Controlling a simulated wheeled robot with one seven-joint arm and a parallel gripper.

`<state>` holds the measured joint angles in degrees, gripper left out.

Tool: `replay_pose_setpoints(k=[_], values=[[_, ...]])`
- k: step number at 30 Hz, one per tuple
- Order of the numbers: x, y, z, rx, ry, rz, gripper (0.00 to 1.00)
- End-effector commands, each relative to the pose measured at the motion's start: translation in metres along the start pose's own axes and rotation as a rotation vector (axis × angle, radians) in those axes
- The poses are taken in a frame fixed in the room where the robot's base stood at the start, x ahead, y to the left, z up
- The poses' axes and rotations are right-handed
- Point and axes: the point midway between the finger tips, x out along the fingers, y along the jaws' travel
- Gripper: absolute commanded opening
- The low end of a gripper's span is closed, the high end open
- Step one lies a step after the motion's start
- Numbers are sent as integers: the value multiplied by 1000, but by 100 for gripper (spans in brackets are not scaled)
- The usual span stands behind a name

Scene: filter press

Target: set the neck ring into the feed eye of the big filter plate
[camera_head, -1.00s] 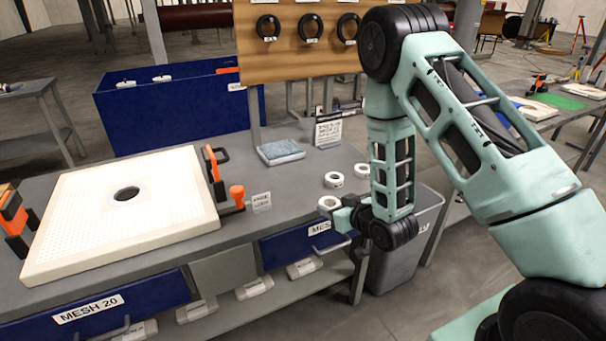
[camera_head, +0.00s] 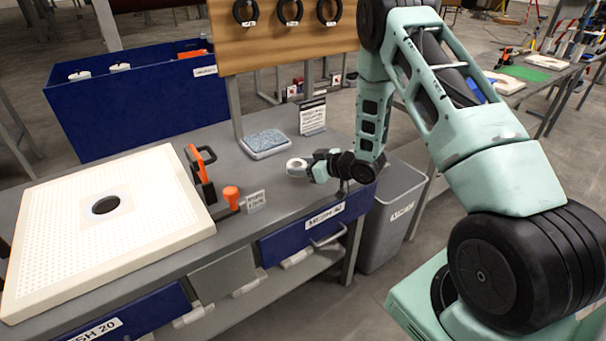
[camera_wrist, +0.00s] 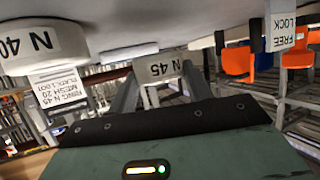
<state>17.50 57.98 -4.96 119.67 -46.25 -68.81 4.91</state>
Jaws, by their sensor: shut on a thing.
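The big filter plate (camera_head: 60,235) is a square white perforated slab lying flat on the bench at the left. Its feed eye (camera_head: 105,205) is a dark round hole in the middle, with nothing in it. My gripper (camera_head: 308,167) is over the right part of the bench, well right of the plate. It is shut on a white neck ring (camera_head: 297,166). In the wrist view the held ring (camera_wrist: 163,68), marked N 45, sits between the two fingers (camera_wrist: 160,85). Another white ring (camera_wrist: 40,47), marked N 40, is close by at the left there.
An orange-handled clamp (camera_head: 200,175) and an orange knob (camera_head: 231,195) stand at the plate's right edge, between plate and gripper. A blue-grey pad (camera_head: 265,143) and a sign (camera_head: 312,117) are behind. A grey bin (camera_head: 390,215) stands right of the bench.

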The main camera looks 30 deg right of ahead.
Motion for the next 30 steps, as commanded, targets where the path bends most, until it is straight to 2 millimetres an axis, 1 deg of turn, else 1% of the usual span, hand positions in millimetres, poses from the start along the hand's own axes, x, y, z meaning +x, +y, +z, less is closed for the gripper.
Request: replay_pose_setpoints(k=[3,7,16,20,21,22,23,30], values=[[7,-1,18,3,-4,-1,27],[12,-1,30,1,-1,-1,27],[13,0,32,0,0,0,27],[15,0,36,1,0,0,27],[14,0,35,0,-1,0,61],[14,0,35,0,-1,0,69],[14,0,35,0,-1,0,71],[14,0,34,1,-1,0,71]])
